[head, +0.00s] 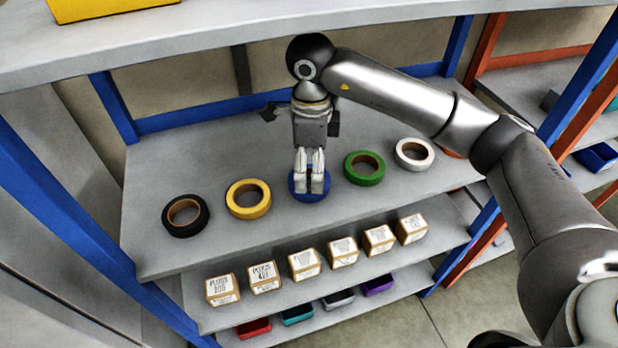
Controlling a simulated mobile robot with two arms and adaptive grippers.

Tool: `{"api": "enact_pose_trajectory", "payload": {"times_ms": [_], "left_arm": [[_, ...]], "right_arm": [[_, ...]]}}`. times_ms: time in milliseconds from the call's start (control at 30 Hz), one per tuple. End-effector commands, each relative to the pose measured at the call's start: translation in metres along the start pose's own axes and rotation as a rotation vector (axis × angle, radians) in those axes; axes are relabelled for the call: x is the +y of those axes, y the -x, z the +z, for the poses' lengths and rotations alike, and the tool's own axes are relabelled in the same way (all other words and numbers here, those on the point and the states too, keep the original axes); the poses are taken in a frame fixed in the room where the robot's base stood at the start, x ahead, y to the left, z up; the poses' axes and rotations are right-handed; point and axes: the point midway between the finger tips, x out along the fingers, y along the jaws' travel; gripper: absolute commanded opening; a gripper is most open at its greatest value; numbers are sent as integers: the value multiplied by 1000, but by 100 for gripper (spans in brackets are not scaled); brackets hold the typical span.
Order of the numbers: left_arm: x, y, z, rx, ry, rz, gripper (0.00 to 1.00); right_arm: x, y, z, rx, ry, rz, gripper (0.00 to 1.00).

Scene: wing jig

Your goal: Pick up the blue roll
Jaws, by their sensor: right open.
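The blue roll (297,190) lies flat on the grey shelf (150,237), in the middle of a row of rolls. My right gripper (310,188) points down over it, with its fingertips at the roll. The gripper is open, and its fingers hide much of the roll's middle. I cannot tell whether the fingertips touch the roll. My left gripper does not show.
A black roll (172,222) and a yellow roll (236,205) lie to the left. A green roll (364,177) and a white roll (423,160) lie to the right. Several boxes (263,278) stand on the shelf below. Blue posts (75,215) and an upper shelf (200,40) frame the space.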

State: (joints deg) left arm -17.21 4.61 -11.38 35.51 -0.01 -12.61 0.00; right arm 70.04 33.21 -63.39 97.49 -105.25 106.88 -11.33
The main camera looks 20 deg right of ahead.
Motion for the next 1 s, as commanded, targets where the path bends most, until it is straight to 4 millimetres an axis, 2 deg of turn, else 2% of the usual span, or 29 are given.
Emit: {"api": "enact_pose_trajectory", "payload": {"times_ms": [100, 300, 600, 1000], "left_arm": [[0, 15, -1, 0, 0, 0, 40], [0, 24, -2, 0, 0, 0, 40], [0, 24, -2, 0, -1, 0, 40], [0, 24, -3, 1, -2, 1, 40]], "right_arm": [[-2, -12, 0, 3, -1, 6, 99], [-4, -39, 1, 0, -1, 4, 99], [-5, -46, 2, -2, 0, 1, 99], [-5, -45, 2, -3, 0, 1, 50]]}}
